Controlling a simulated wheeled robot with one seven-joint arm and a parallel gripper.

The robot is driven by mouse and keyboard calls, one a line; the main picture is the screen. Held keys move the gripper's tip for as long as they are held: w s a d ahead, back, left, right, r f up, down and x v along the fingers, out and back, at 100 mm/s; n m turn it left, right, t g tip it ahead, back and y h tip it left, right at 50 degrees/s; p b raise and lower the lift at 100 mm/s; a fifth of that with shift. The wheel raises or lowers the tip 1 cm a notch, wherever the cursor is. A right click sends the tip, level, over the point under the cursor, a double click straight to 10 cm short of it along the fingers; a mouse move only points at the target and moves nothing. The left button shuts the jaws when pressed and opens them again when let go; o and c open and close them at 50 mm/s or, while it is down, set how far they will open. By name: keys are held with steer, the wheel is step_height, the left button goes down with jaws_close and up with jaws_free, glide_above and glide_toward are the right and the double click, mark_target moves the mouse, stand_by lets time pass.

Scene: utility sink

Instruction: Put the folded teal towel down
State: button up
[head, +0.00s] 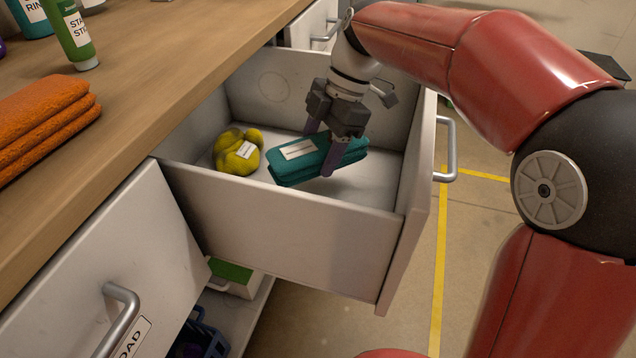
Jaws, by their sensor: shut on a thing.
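The folded teal towel (293,163) has a white label on top and is inside the open drawer (280,215). My gripper (322,157) points down into the drawer, with its fingers on either side of the towel, shut on it. The near finger shows in front of the towel; part of the far finger shows behind it. The towel is low, close to the drawer floor; I cannot tell whether it touches the floor.
A yellow bundle (238,152) with a label lies in the drawer left of the towel. The drawer walls surround both; bare floor shows at the right. Folded orange towels (40,120) and a green bottle (72,35) stand on the wooden counter (150,90).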

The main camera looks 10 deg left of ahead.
steer(key=shift+f+b, duration=0.35)
steer(key=shift+f, duration=3.55)
steer(key=shift+f, duration=0.1)
steer(key=o, duration=1)
steer(key=p+v, duration=0.1)
steer(key=v, duration=0.6)
steer(key=shift+w+d+r, duration=0.1)
steer(key=shift+r, duration=0.25)
